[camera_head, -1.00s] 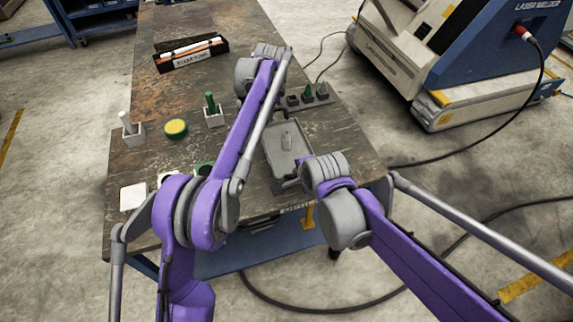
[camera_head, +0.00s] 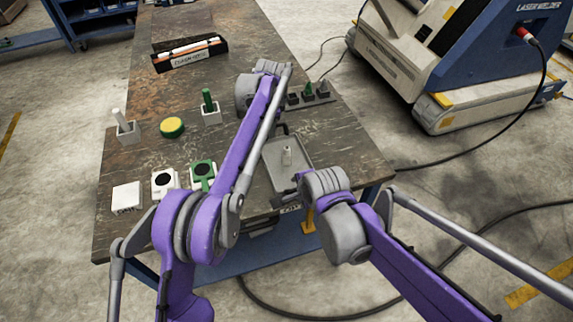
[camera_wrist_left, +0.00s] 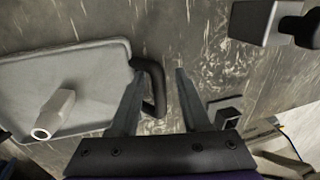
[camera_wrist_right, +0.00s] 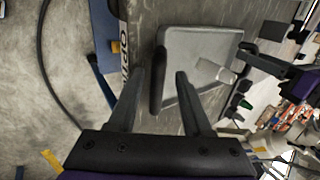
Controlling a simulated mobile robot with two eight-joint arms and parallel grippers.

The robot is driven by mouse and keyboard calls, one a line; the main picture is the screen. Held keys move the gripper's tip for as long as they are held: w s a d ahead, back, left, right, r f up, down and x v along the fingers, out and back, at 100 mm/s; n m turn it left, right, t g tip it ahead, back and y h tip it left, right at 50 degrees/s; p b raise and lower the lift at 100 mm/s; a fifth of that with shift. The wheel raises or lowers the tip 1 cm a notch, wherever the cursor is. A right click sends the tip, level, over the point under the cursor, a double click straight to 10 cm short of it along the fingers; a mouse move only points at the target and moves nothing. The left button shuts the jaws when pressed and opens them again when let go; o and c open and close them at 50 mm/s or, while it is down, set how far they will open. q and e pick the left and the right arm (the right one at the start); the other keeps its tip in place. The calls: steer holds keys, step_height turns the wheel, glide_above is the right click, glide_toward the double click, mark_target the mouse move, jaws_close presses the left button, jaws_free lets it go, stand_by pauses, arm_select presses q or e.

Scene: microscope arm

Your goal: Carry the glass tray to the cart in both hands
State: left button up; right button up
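The grey tray (camera_head: 300,148) lies on the near right part of the workbench, with a pale glass-like piece (camera_head: 287,156) on it. In the left wrist view the tray (camera_wrist_left: 100,62) has a black handle (camera_wrist_left: 158,88). My left gripper (camera_wrist_left: 160,72) is open, with this handle between its fingers, nearer the left one. In the right wrist view my right gripper (camera_wrist_right: 161,72) is open at the opposite handle (camera_wrist_right: 157,82), which shows between its fingertips. Contact is unclear in both wrist views.
On the workbench (camera_head: 225,60) are a yellow-green disc (camera_head: 172,127), a green-handled holder (camera_head: 211,112), a white-handled holder (camera_head: 126,130), a white pad (camera_head: 127,197) and a dark block row (camera_head: 309,94). The laser welder (camera_head: 470,50) stands right. A cable crosses the floor.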

steer(key=shift+s, duration=0.1)
arm_select(q)
steer(key=v, duration=1.1)
steer(key=shift+r, duration=0.45)
arm_select(e)
steer(key=v, duration=1.2)
arm_select(q)
steer(key=shift+s+r, duration=0.1)
